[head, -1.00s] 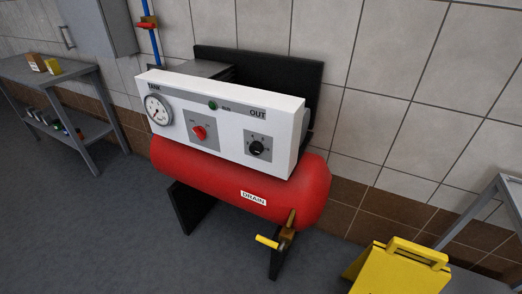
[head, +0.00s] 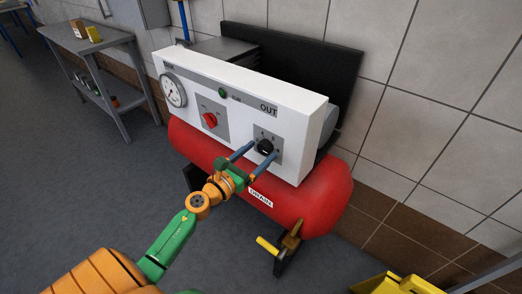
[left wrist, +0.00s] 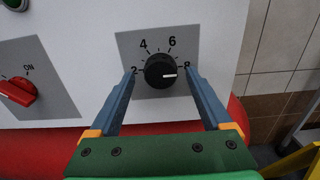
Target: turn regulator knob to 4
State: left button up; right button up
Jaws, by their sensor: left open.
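The regulator knob (head: 265,146) is a round black knob on a grey plate under the OUT label, on the compressor's white panel. In the left wrist view the knob (left wrist: 161,71) has a white pointer line aimed right, close to the 8; marks 2, 4, 6 and 8 show around it. My left gripper (head: 257,152) is open, its two blue fingers on either side of the knob. In the left wrist view the fingertips stand left and right of the knob with small gaps. I cannot tell whether they touch the panel. My right gripper is not in view.
Left of the knob are a red switch (head: 209,120), a green lamp (head: 222,92) and a gauge (head: 173,90). The red tank (head: 325,195) lies below, with a yellow-handled drain valve (head: 268,246). A yellow object (head: 400,284) stands at lower right; a shelf table (head: 110,50) is at left.

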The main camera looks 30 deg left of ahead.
pick_arm(q)
jog(key=shift+w+d, duration=0.1)
jog(key=shift+w, duration=0.1)
jog(key=shift+s, duration=0.1)
grip_shut()
jog(key=shift+n, duration=0.3)
jog(key=n+p, duration=0.1)
jog(key=n, duration=0.4)
jog(key=shift+n, duration=0.4)
jog(key=n+p, duration=0.1)
jog(key=n, duration=0.4)
jog(key=shift+r+p, duration=0.1)
jog(key=shift+p, duration=0.2)
jog(key=n+p, duration=0.1)
jog(key=n, duration=0.5)
jog(key=shift+d+r+n+p, duration=0.1)
jog(key=shift+n+p, duration=0.2)
jog(key=shift+p, duration=0.05)
jog(key=n+p, duration=0.1)
jog(key=n, duration=0.4)
jog(key=shift+n, duration=0.4)
jog(key=shift+p, duration=0.3)
